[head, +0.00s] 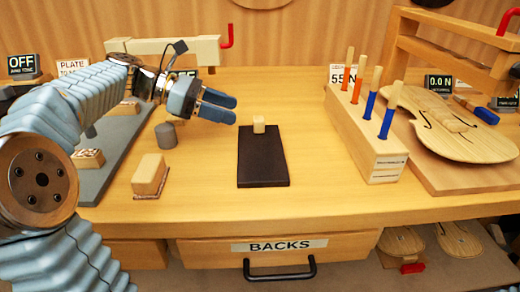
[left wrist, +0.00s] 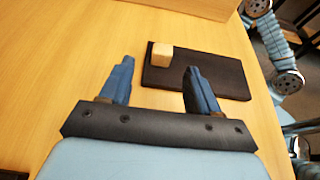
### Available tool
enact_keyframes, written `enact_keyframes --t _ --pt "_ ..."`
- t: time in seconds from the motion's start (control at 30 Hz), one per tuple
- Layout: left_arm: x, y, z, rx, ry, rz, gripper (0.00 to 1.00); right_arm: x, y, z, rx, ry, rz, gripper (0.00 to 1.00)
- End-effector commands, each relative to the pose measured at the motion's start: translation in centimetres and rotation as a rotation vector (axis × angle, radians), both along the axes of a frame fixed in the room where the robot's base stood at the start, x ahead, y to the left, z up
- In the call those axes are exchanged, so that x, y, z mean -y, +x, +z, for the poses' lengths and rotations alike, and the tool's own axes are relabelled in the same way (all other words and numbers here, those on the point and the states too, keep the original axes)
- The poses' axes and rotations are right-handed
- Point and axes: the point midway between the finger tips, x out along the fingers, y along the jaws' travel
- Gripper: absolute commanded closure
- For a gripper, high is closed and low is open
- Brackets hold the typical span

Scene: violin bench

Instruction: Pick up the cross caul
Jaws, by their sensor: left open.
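No label in view names the cross caul; a small pale wooden block (head: 259,124) stands upright at the far end of a dark rectangular pad (head: 263,165) on the bench. In the left wrist view the block (left wrist: 161,53) sits at the left end of the pad (left wrist: 225,78). My left gripper (head: 236,110) is open and empty, a little left of the block and above the bench. In the left wrist view its fingertips (left wrist: 158,68) are apart, with the block in line beyond the gap. I cannot see contact with it. My right gripper is not in view.
A wooden rack (head: 368,130) with several red and blue handled tools stands right of the pad. A violin body (head: 460,130) lies farther right. A wooden block (head: 150,176) and a grey cylinder (head: 166,135) stand left. The bench in front of the pad is clear.

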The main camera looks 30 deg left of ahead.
Motion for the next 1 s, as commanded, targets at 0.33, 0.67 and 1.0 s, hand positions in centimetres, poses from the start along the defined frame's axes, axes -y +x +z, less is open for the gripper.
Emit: enact_keyframes --t 0.33,0.67,1.0 --pt "3.9 2.0 -1.8 -0.001 -0.001 -0.001 0.38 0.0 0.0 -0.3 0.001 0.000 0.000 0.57" --pt "4.5 2.3 -2.0 0.000 0.000 0.000 0.41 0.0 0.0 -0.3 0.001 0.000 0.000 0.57" --pt "4.4 2.3 -2.0 0.000 0.000 0.000 0.93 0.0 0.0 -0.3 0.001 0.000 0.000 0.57"
